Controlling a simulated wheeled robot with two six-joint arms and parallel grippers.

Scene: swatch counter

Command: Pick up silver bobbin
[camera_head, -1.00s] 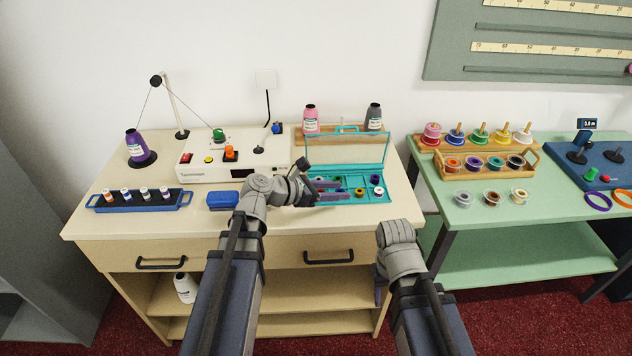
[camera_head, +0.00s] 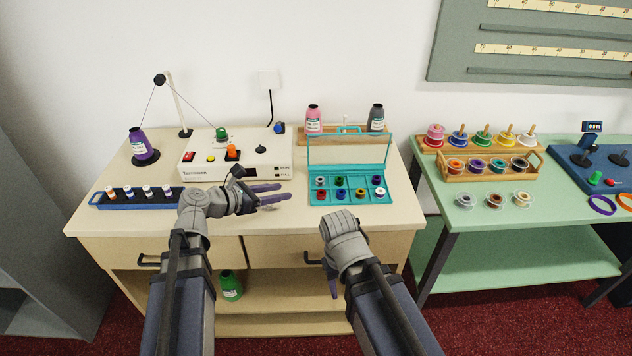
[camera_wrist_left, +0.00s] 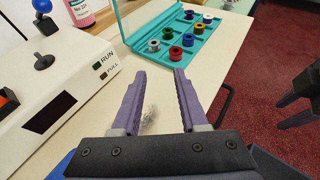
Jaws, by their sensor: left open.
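The silver bobbin (camera_head: 320,181) sits in the back left compartment of the open teal case (camera_head: 349,187) on the cream counter. In the left wrist view, the silver bobbin (camera_wrist_left: 153,46) is at the case's near end, beyond the fingertips. My left gripper (camera_head: 281,193) is open and empty, left of the case and apart from it. Its two purple fingers (camera_wrist_left: 157,75) show bare counter between them. My right gripper (camera_head: 332,284) hangs at the counter's front edge, partly hidden by its own wrist; its opening cannot be made out.
Several coloured bobbins share the case, whose lid stands up at the back. A white machine (camera_head: 200,168) is behind my left gripper. A blue rack (camera_head: 120,203) of small bobbins lies at left. Thread cones (camera_head: 313,121) stand behind the case. A green table (camera_head: 480,222) is at right.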

